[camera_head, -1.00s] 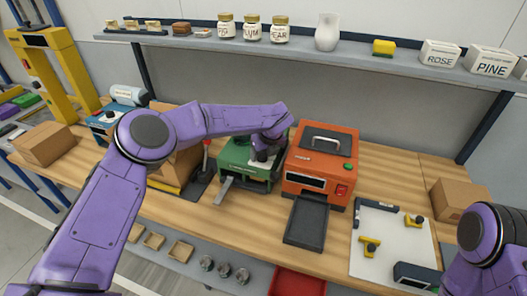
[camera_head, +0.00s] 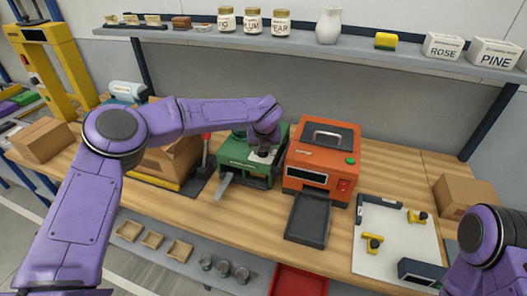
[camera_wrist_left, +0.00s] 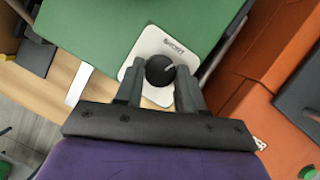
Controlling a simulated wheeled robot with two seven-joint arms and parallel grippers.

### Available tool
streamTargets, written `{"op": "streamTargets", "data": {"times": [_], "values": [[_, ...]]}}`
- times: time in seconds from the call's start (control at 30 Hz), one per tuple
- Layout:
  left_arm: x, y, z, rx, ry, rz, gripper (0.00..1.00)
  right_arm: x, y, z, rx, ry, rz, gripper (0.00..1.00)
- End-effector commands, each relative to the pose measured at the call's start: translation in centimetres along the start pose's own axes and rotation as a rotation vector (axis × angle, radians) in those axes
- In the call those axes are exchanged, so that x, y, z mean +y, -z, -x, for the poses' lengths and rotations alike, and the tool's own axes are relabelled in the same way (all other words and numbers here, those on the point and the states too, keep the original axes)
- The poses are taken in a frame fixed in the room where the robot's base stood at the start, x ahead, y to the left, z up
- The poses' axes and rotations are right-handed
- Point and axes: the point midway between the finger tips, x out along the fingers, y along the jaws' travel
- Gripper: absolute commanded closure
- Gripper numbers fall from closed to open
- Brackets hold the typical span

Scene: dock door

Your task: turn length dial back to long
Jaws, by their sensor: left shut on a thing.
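The length dial (camera_wrist_left: 159,71) is a round black knob with a white pointer line, on a white plate (camera_wrist_left: 146,47) fixed to the green machine (camera_wrist_left: 125,25). In the left wrist view the pointer points to the upper right. The small lettering on the plate is upside down and hard to read. My left gripper (camera_wrist_left: 160,80) has its fingers on both sides of the knob and is shut on it. In the head view my left wrist covers most of the dial on the green machine (camera_head: 235,162). My right gripper is out of view; only part of that arm shows.
An orange machine (camera_head: 322,152) with a dark tray (camera_head: 308,218) stands close to the right of the green machine. A metal strip (camera_head: 222,188) sticks out in front of the green machine. A cardboard box and a red-knobbed lever (camera_head: 206,138) stand to the left.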

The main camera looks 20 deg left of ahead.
Motion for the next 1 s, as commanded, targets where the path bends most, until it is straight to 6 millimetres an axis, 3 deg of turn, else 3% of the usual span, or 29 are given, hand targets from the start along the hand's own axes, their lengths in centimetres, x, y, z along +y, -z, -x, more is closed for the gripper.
{"op": "streamTargets", "data": {"times": [0.27, 1.0], "values": [[0.3, 0.0, -0.1, -0.001, 0.101, -0.241, 0.92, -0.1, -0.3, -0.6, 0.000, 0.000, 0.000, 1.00], [0.5, -0.2, -0.1, 0.000, 0.343, -0.825, 0.92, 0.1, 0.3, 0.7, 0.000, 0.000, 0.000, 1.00]]}}
